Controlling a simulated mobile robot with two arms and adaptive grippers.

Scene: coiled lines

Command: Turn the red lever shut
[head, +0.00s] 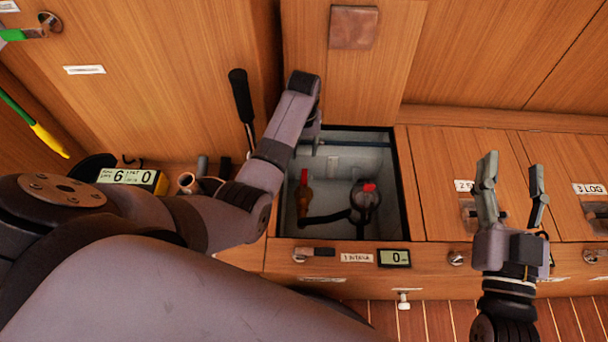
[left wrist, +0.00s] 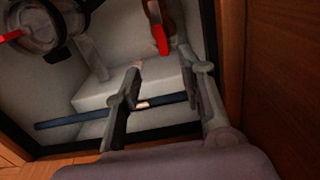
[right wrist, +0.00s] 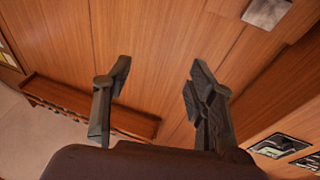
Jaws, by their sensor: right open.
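The red lever (head: 304,179) stands on a brass-coloured valve (head: 303,201) inside an open, light-walled locker. In the left wrist view the red lever (left wrist: 160,40) is ahead of my left gripper (left wrist: 163,64), roughly in line with the gap between its fingers. The fingers are apart with nothing held, and I see no contact with the lever. In the head view my left wrist hides most of that gripper. My right gripper (head: 513,165) is open and empty, raised above the closed lids at the right; it also shows in the right wrist view (right wrist: 158,70).
A round strainer (head: 366,203) with a red part on top sits right of the valve, joined by a dark hose. A blue pipe (left wrist: 150,106) crosses the locker near my left fingers. The locker's dark rim (head: 405,190) surrounds the opening. A black-handled lever (head: 241,95) stands left.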

